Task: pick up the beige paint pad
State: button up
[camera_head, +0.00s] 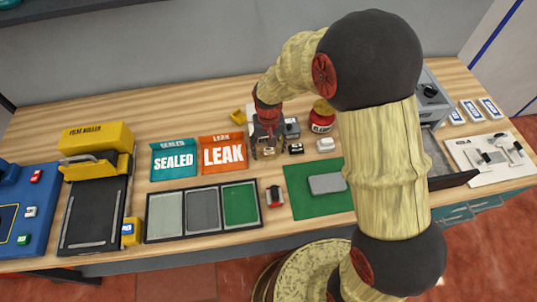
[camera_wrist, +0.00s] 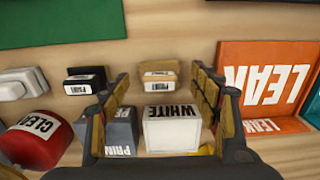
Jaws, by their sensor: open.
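The beige paint pad (camera_wrist: 159,76) is a small block with a pale tan top and a printed white label. It lies on the wooden bench in the wrist view, between the tips of my gripper (camera_wrist: 161,84). My gripper is open, with one finger to each side of the pad and visible gaps between. I cannot tell how far above the pad the fingertips are. In the head view my gripper (camera_head: 267,148) points down at the bench's middle and partly hides the pad.
A WHITE box (camera_wrist: 172,133) and a grey container (camera_wrist: 120,135) stand close by the fingers. A black pad (camera_wrist: 85,80) sits left of the beige one. A red CLEAN jar (camera_wrist: 36,140) and orange LEAK bin (camera_wrist: 265,85) flank the area. A green mat (camera_head: 310,203) lies nearer the front.

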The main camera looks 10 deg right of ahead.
jog(key=c, duration=0.3)
jog(key=c, duration=0.7)
jog(key=shift+c, duration=0.4)
jog(key=shift+r+p, duration=0.45)
jog(key=shift+r, duration=0.25)
jog(key=s+d+r+p, duration=0.5)
jog(key=s+d+r, duration=0.1)
jog(key=s+r, duration=0.5)
jog(key=shift+s+d+r, duration=0.2)
jog(key=shift+s+r, duration=0.05)
jog(key=shift+s, duration=0.5)
